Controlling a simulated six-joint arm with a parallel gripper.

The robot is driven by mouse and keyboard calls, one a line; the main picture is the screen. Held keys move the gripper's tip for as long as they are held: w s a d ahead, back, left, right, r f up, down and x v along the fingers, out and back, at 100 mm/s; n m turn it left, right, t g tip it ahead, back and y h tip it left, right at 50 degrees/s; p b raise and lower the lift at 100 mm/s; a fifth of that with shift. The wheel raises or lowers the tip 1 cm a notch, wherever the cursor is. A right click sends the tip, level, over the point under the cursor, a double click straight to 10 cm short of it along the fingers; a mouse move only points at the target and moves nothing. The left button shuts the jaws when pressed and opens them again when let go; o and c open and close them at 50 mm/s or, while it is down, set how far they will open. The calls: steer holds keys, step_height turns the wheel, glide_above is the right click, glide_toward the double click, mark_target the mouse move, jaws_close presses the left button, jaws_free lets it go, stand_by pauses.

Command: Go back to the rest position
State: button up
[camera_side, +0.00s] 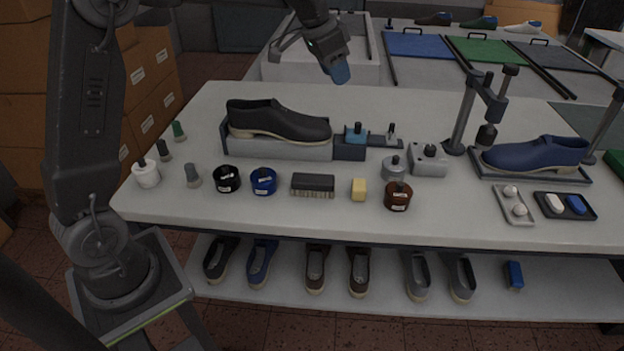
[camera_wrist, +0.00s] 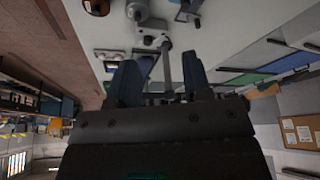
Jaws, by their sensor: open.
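My gripper (camera_side: 340,73) is raised well above the back edge of the table in the side view, held apart from everything on it. In the wrist view my gripper (camera_wrist: 160,85) shows two dark fingers spread apart with nothing between them. The table (camera_side: 450,215) below holds a black shoe (camera_side: 275,122) on a grey stand at the left. A blue shoe (camera_side: 535,154) sits in a tray at the right.
Jars, bottles, a brush (camera_side: 313,184) and a yellow block (camera_side: 359,189) stand along the table's front. A post stand (camera_side: 465,115) rises at the right. Behind are a grey bin (camera_side: 320,72) and blue and green mats (camera_side: 418,45). Several shoes lie on the lower shelf (camera_side: 385,285).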

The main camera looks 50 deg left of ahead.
steer(key=s+d+r+n, duration=0.1)
steer(key=s+d+r, duration=0.15)
steer(key=s, duration=0.55)
steer(key=s+d+r+n, duration=0.1)
steer(key=s+d, duration=0.2)
steer(key=s, duration=0.4)
steer(key=s+d+f, duration=0.1)
steer(key=s+f, duration=0.1)
steer(key=s, duration=0.6)
steer(key=s+d+f+n+t+y, duration=0.1)
steer(key=s+f, duration=0.2)
steer(key=s, duration=0.5)
steer(key=shift+s+d+f+n, duration=0.15)
steer(key=shift+d+f+n, duration=0.1)
steer(key=shift+f+n, duration=0.1)
